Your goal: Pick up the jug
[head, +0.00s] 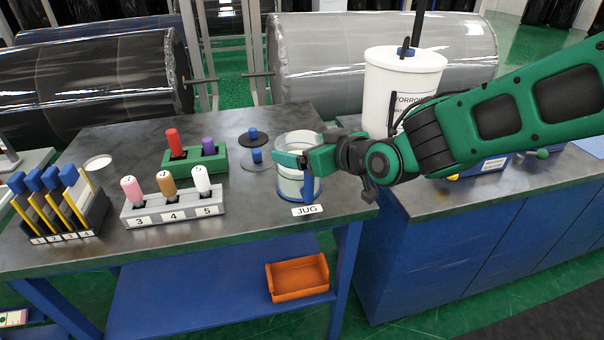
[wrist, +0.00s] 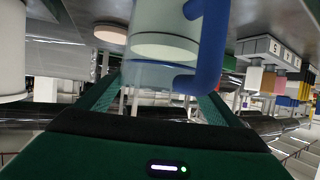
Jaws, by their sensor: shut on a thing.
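The jug (head: 295,146) is a clear, whitish cylinder with a blue handle (head: 309,187). In the head view it stands upright at the right end of the dark table, behind a white label reading JUG (head: 307,210). My gripper (head: 296,160) reaches in from the right and is shut on the jug; the green fingers hide part of its side. In the wrist view the jug (wrist: 155,50) fills the space between the fingers, with the blue handle on its right. I cannot tell whether its base touches the table.
Left of the jug are a black disc with a blue knob (head: 253,138), a green block with red and purple pegs (head: 195,162) and a grey numbered rack (head: 173,208). A large white container (head: 400,80) stands behind my arm. The table front is mostly clear.

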